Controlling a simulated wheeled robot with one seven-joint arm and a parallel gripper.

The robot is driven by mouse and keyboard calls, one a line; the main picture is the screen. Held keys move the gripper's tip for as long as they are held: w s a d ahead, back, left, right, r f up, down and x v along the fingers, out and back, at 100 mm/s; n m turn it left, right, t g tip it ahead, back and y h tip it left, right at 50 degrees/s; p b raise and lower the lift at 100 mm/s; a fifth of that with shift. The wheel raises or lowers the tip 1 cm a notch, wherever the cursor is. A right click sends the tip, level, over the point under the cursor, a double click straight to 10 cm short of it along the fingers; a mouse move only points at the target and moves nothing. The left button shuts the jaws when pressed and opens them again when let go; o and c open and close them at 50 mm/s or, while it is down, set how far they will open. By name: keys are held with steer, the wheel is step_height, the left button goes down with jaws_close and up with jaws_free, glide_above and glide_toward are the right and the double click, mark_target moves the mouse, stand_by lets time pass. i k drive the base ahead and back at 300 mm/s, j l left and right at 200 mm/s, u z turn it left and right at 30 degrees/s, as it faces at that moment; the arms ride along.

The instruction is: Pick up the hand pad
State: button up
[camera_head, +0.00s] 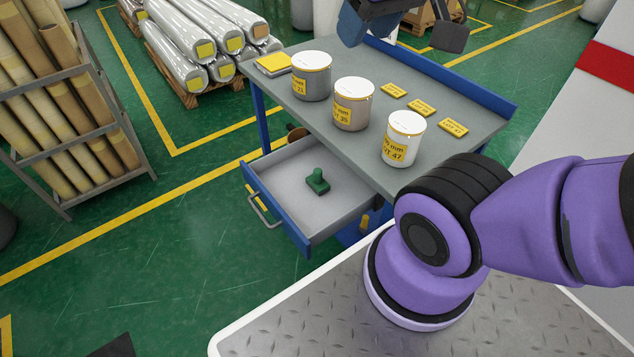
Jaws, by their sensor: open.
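The hand pad appears to be the small green block with an upright knob handle (318,182). It lies on the floor of the open grey drawer (275,165), standing on its flat base, with nothing touching it. My gripper (402,38) is at the top edge of the picture, above the far end of the workbench, well apart from the green block. Its two dark fingers are spread and hold nothing that I can see. The upper part of my gripper is cut off by the frame.
The grey bench top (285,92) carries a grey can (311,88), a taupe can (351,115), a white can (400,150), yellow labels (422,107) and a yellow-topped stack (273,64). A tube rack (70,140) stands left. Wrapped rolls (180,55) lie behind. Green floor is clear left of the drawer.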

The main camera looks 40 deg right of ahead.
mark_target(318, 184)
steer(key=z, duration=0.3)
steer(key=i+j+z, duration=0.1)
steer(key=j+z, duration=0.65)
steer(key=j, duration=0.25)
steer(key=j+z, duration=0.25)
steer(key=j, duration=1.85)
steer(key=i+j, duration=0.2)
